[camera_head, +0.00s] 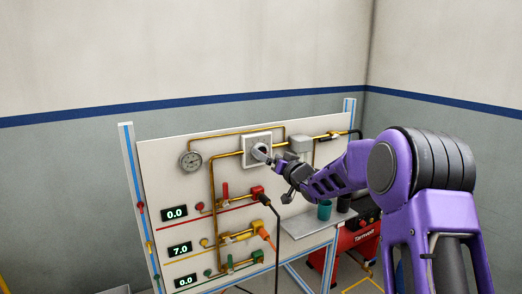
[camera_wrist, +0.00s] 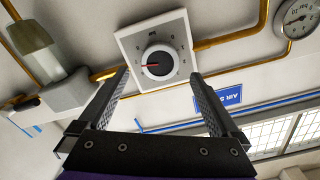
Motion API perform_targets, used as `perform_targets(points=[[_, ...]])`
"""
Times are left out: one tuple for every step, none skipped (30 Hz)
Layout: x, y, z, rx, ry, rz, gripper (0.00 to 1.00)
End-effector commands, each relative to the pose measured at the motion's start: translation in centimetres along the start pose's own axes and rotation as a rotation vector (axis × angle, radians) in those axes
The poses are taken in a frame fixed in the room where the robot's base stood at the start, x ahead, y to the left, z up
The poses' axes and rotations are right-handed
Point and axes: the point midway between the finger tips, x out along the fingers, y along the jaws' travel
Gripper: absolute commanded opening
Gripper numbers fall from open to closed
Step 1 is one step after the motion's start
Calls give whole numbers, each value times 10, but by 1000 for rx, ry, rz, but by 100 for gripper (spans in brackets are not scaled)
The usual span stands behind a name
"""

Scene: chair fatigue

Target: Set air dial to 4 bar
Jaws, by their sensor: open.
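The scale figures are too small to read surely. My gripper (camera_head: 272,160) is at the dial in the head view and partly covers it. In the wrist view my gripper (camera_wrist: 159,73) is open, with a finger on either side of the knob's line and visible gaps; nothing is held.
A round gauge (camera_head: 190,160) sits left of the dial, among yellow pipes. A pale filter unit (camera_head: 300,145) is close on the right. Red, yellow and green valves and displays reading 0.0, 7.0 and 0.0 are below. A shelf (camera_head: 305,226) holds dark cups.

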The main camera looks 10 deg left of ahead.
Motion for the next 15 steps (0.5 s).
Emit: perform_targets(points=[[10, -1, 0, 1, -1, -1, 99], [16, -1, 0, 1, -1, -2, 99], [22, -1, 0, 0, 0, -1, 99], [27, -1, 0, -1, -1, -1, 99], [31, -1, 1, -1, -2, -1, 99], [36, -1, 0, -2, 0, -2, 99], [40, 0, 0, -1, -1, -1, 99], [43, 0, 0, -1, -1, 0, 99], [47, 0, 0, -1, -1, 0, 99], [49, 0, 0, -1, -1, 0, 99], [52, 0, 0, -1, -1, 0, 99], [54, 0, 0, -1, -1, 0, 99], [56, 0, 0, -1, -1, 0, 99], [57, 0, 0, -1, -1, 0, 99], [58, 0, 0, -1, -1, 1, 99]])
